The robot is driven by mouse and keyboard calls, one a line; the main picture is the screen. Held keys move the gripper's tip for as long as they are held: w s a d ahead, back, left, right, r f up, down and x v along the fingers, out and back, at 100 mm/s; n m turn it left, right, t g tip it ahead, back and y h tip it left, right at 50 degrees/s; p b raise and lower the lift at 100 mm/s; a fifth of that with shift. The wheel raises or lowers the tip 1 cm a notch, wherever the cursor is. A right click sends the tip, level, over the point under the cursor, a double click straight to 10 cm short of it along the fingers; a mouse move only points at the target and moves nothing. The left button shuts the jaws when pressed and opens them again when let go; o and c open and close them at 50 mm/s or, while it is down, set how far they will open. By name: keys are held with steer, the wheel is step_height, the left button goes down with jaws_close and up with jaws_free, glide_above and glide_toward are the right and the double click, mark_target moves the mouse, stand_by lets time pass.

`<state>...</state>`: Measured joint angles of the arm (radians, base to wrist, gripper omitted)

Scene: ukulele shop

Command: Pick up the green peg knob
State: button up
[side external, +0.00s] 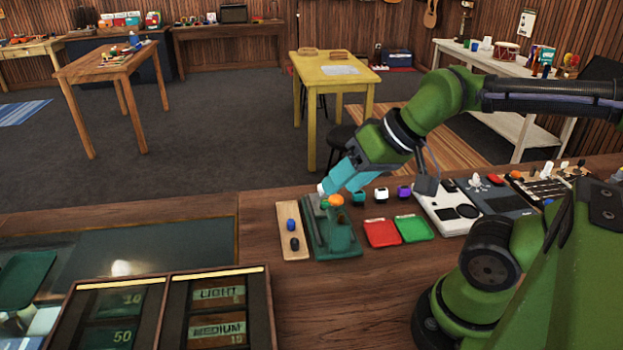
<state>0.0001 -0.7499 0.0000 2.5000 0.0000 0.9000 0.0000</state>
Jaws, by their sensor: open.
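A small green knob (325,204) shows at the back of a dark green tray (338,243) on the wooden counter, beside an orange knob (337,200). My gripper (333,190) has teal fingers that angle down and left to just above these knobs. It is open, though the gap between the fingers is hard to make out from this side. I see nothing held in it. A small white piece (320,188) shows at the fingertips; I cannot tell whether it is a knob or part of the gripper.
A light wooden board (294,252) with a blue and a dark knob lies left of the tray. Red (381,233) and green (414,229) flat trays lie to its right. Teal, white and purple pieces stand behind them. A glass-topped case fills the front left.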

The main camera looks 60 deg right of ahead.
steer(key=shift+o, duration=0.4)
steer(key=m+g+h, duration=0.2)
steer(key=m+g, duration=0.5)
steer(key=m, duration=1.6)
glide_above(326, 200)
steer(key=f, duration=1.6)
steer(key=shift+a+f, duration=0.2)
steer(key=shift+a, duration=0.1)
steer(key=f, duration=0.5)
steer(key=shift+d, duration=0.2)
